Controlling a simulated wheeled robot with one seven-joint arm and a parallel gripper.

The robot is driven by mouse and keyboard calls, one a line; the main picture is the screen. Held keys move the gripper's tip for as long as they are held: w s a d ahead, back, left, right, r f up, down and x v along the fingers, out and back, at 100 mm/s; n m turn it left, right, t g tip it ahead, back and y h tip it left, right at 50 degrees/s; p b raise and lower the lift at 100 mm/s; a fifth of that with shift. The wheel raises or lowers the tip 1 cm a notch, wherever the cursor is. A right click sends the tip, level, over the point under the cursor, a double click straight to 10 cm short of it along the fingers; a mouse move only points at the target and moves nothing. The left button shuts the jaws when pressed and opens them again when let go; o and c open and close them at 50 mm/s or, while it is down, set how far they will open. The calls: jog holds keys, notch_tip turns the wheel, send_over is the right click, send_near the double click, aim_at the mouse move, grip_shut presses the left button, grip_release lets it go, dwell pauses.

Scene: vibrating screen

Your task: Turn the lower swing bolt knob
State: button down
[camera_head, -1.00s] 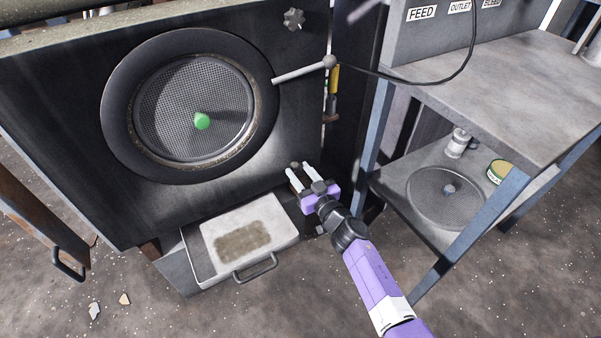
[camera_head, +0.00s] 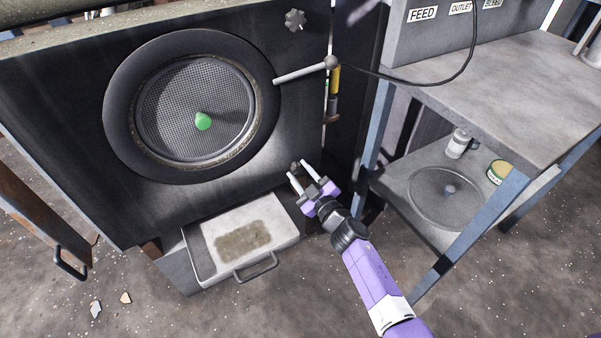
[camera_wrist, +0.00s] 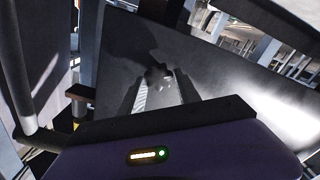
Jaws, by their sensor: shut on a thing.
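The lower swing bolt knob (camera_head: 295,165) is a small dark knob at the lower right of the dark screen housing. It is mostly hidden by the fingers in the head view. In the wrist view the dark lobed knob (camera_wrist: 158,76) sits at the fingertips. My gripper (camera_head: 299,173) has its two pale fingers on either side of the knob, shut on it. The fingers also show in the wrist view (camera_wrist: 158,92), pointing at the housing face. The exact contact is too dark to see.
A similar star-shaped upper knob (camera_head: 294,20) and a grey lever (camera_head: 300,73) are higher on the housing (camera_head: 60,120). An open drawer (camera_head: 187,262) with a tray is below left. A metal bench (camera_head: 500,85) with a lower shelf stands right, close to my arm.

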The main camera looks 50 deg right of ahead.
jog(key=n, duration=0.4)
jog(key=shift+d+n+b, duration=0.1)
jog(key=shift+n+b, duration=0.2)
jog(key=n+b, duration=0.1)
jog(key=n, duration=0.3)
jog(key=shift+f+n, duration=0.15)
jog(key=shift+n, duration=0.15)
jog(key=n+b, duration=0.1)
jog(key=n, duration=0.3)
jog(key=shift+f, duration=0.1)
jog(key=shift+n+b, duration=0.5)
jog(key=shift+n, duration=1.8)
jog(key=c, duration=0.9)
grip_release()
jog(key=v, duration=0.8)
